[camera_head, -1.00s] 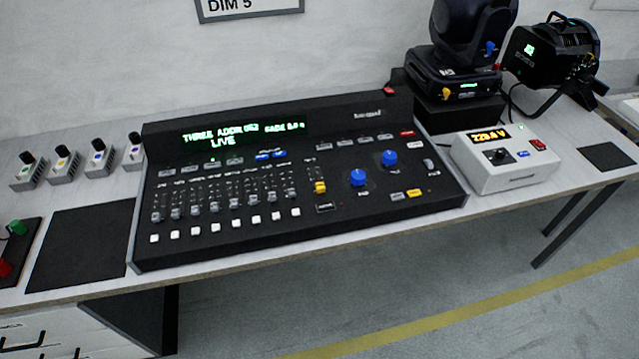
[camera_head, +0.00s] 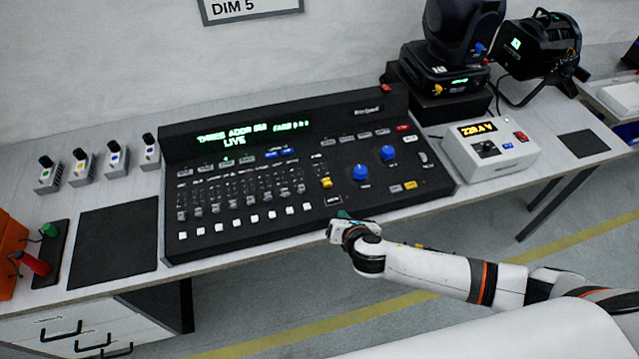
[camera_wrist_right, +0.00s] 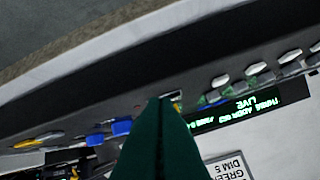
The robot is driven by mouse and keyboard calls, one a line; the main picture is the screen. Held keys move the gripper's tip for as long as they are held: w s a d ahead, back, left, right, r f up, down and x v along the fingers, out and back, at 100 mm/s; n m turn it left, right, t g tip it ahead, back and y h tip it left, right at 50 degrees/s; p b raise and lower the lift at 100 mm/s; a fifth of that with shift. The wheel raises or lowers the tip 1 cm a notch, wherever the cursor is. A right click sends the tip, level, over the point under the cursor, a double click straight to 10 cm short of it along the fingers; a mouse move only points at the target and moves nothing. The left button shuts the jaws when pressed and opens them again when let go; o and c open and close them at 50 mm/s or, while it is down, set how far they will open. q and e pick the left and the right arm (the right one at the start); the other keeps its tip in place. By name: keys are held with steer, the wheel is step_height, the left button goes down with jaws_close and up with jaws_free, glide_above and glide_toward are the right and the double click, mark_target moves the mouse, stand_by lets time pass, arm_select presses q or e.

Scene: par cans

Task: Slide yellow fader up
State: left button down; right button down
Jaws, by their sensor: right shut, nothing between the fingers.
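The yellow fader (camera_head: 326,183) is a small yellow cap at the lower part of its slot on the black lighting console (camera_head: 240,237), right of the row of grey faders (camera_head: 240,203). My right gripper (camera_head: 343,214) is at the console's front edge, just below and in front of the yellow fader, and apart from it as far as I can tell. Its green fingers (camera_wrist_right: 160,130) are shut and empty in the right wrist view, covering part of the console there. My left gripper is not in view.
Two blue knobs (camera_head: 361,172) (camera_head: 388,153) stand right of the yellow fader. White buttons (camera_head: 254,219) line the console front. A white meter box (camera_head: 490,150) and stage lights (camera_head: 543,50) stand to the right, and small switch boxes (camera_head: 84,166) to the left.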

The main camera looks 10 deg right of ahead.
step_height(320, 180, up, 3)
steer(key=n+t, duration=0.1)
steer(key=n, duration=0.3)
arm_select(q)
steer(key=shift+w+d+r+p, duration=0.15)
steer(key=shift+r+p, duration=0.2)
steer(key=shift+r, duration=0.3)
arm_select(e)
glide_toward(323, 174)
step_height(323, 174, down, 2)
steer(key=shift+w+d+f, duration=0.1)
steer(key=shift+d+f, duration=0.05)
